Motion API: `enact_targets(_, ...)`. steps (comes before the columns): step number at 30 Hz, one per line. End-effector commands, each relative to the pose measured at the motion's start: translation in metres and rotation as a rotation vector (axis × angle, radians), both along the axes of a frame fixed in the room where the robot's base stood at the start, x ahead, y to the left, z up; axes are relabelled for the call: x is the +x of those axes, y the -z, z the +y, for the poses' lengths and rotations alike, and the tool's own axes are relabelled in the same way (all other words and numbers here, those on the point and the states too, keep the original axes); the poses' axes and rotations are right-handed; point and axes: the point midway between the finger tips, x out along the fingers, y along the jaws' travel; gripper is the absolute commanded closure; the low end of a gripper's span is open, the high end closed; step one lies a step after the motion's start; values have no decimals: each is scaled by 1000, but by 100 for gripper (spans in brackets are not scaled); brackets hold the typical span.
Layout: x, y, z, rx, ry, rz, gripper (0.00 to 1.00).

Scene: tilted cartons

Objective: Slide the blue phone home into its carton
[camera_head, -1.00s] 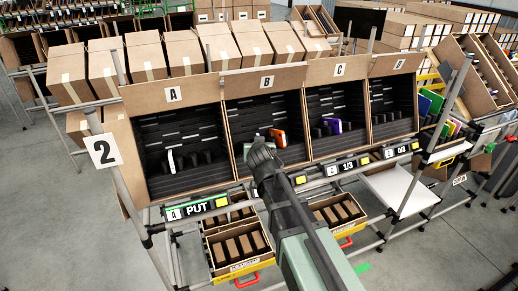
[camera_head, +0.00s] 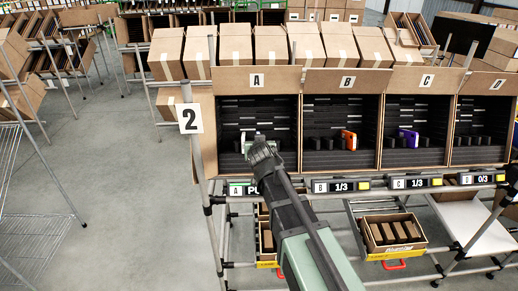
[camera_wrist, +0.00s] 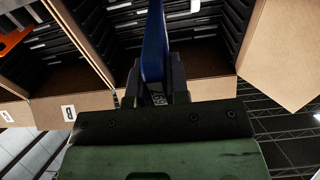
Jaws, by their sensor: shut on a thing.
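My gripper (camera_head: 259,143) is shut on the blue phone (camera_wrist: 154,48), which stands upright between the fingers in the wrist view. The head view hides the phone behind my gripper. Carton A (camera_head: 256,84) is the open, tilted, black-lined carton in front of my gripper; its inside (camera_wrist: 200,62) and cardboard lip fill the middle of the wrist view. The phone's upper part overlaps the carton's opening there; how deep it reaches I cannot tell. A white phone (camera_head: 246,140) stands in carton A, partly beside my gripper.
Carton B (camera_head: 346,84) holds an orange phone (camera_head: 349,139), and carton C (camera_head: 425,82) a purple one (camera_head: 409,138). Cardboard walls divide the cartons. A display rail (camera_head: 410,182) runs below. Open floor lies left of the rack.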

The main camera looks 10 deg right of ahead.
Motion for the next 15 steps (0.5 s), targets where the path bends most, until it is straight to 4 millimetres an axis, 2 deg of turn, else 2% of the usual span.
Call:
enact_targets(11,27,20,-4,-1,0,-1,100)
enact_targets(15,25,19,-3,-1,0,-1,100)
